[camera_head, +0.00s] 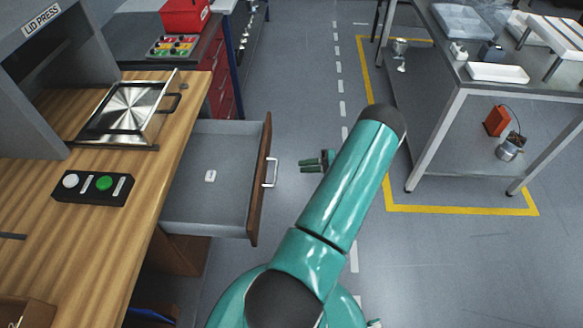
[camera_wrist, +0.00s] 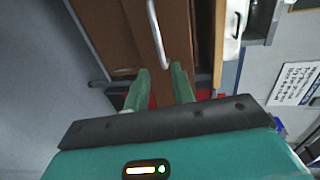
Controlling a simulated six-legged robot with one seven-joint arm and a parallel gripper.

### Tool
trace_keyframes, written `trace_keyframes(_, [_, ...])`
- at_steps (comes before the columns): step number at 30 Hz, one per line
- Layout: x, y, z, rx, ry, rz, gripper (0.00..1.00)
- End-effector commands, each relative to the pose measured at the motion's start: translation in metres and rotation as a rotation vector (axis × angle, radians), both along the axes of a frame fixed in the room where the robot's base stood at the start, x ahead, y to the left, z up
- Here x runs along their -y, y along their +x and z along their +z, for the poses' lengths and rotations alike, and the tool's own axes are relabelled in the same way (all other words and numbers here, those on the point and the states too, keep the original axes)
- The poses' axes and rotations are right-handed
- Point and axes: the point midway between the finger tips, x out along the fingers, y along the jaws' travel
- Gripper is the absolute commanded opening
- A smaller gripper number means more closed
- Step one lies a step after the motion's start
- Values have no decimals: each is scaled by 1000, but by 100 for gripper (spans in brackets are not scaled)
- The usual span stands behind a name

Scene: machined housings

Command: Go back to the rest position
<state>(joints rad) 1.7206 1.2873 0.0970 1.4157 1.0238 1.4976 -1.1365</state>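My gripper (camera_head: 303,165) shows just right of the open drawer's metal handle (camera_head: 271,172) in the head view, with a gap between them. In the wrist view, the two green fingers of my gripper (camera_wrist: 161,78) are apart, with nothing held between them. The handle (camera_wrist: 157,35) shows there beyond the fingertips, against the brown drawer front (camera_wrist: 146,55). My green arm reaches up and forward in the head view and hides part of the floor. The drawer (camera_head: 205,215) is pulled out from the wooden bench and holds a small white object (camera_head: 210,176).
The wooden bench (camera_head: 95,230) on the left carries a lid press (camera_head: 30,90), a metal plate fixture (camera_head: 128,105) and a button box (camera_head: 93,188). A metal table (camera_head: 455,85) stands at right inside a yellow floor outline. The grey aisle (camera_head: 310,90) between is clear.

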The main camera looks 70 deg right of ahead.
Motion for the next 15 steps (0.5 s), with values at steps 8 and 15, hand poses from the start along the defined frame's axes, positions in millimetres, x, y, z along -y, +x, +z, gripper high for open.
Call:
trace_keyframes(8, [8, -21, 5, 0, 0, 1, 25])
trace_keyframes(15, [8, -21, 5, 0, 0, 0, 25])
